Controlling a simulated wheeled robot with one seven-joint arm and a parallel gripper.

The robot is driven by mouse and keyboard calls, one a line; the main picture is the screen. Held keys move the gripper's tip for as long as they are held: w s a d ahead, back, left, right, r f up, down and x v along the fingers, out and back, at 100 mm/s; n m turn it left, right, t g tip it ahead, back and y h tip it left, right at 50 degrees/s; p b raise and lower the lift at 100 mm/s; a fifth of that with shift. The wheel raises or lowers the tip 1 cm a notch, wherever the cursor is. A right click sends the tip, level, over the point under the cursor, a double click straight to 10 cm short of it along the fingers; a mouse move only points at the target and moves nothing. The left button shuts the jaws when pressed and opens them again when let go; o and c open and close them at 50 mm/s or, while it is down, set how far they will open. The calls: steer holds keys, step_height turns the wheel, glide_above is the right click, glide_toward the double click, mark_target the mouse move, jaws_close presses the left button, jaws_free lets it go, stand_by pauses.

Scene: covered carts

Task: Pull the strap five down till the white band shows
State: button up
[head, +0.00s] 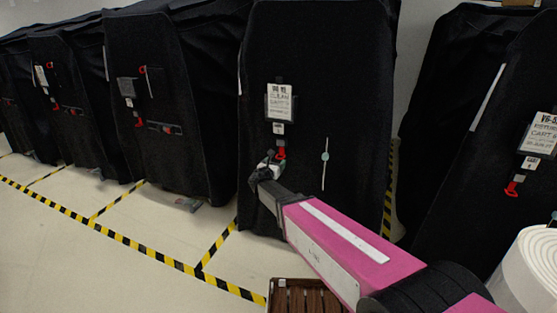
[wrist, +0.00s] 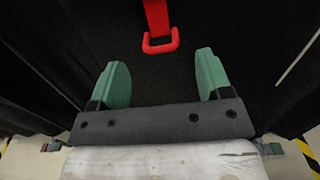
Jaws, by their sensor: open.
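A red strap (head: 281,152) hangs below the white sign (head: 280,102) on the middle black-covered cart (head: 320,60); the sign's small print is hard to read. In the wrist view the strap (wrist: 158,14) comes down from the top edge and ends in a red loop (wrist: 161,44). No white band shows on its visible part. My gripper (head: 268,168) is at the cover front, just below and left of the strap in the head view. In the wrist view its green fingers (wrist: 163,62) stand wide apart and empty, with the loop beyond and between their tips, apart from both.
Another covered cart with a red strap (head: 513,187) stands at right, and several more stand at left. A white roll (head: 533,270) is at lower right and a brown slatted crate (head: 290,283) at the bottom. Yellow-black tape (head: 150,251) marks open floor at left.

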steer(key=shift+x, duration=2.35)
steer(key=shift+f, duration=0.1)
steer(key=c, duration=1.3)
